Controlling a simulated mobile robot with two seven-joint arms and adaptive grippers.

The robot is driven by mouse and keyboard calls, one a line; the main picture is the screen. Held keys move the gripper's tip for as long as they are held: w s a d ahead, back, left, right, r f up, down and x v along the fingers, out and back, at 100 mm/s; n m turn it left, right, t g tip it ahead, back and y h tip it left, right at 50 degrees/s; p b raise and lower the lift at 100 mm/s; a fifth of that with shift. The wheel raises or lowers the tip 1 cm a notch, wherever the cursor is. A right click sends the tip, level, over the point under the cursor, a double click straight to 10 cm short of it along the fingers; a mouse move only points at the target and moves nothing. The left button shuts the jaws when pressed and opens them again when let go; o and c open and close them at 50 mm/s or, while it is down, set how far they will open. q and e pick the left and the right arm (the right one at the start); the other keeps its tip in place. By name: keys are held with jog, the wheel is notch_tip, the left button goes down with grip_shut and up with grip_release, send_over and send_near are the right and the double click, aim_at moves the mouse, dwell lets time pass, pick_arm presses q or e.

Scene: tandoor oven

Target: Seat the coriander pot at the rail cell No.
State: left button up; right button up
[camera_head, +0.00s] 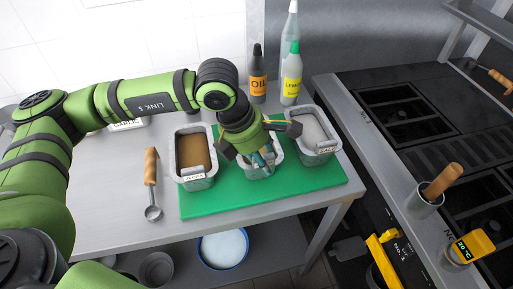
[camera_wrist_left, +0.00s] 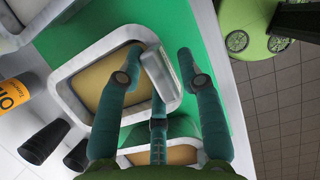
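Three metal pots stand on the green board: a left pot (camera_head: 184,184) with brown contents, a middle pot (camera_head: 248,173), and a right pot (camera_head: 331,153) with pale contents. Their labels are too small to read surely, so I cannot tell which is coriander. My left gripper (camera_head: 264,157) is down at the middle pot and hides part of it. In the left wrist view its teal fingers (camera_wrist_left: 164,62) stand apart on either side of a pot's front wall and label plate (camera_wrist_left: 159,76). Whether they touch it is unclear. My right gripper is not in view.
Oil (camera_head: 258,84) and lemon (camera_head: 291,80) bottles stand behind the pots. A ladle (camera_head: 152,185) lies left of the board (camera_head: 315,194). Right, across a gap, a stove counter carries a metal cup (camera_head: 424,205) with a wooden handle and a yellow thermometer (camera_head: 474,245).

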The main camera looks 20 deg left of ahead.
pick_arm(q)
grip_shut()
jog(key=shift+c, duration=2.2)
grip_release()
grip_shut()
jog(key=shift+w+r, duration=0.1)
jog(key=shift+r, duration=0.15)
jog(key=shift+r+p, duration=0.35)
jog(key=shift+r, duration=0.55)
jog(key=shift+r+p, duration=0.7)
jog(key=shift+r, duration=1.2)
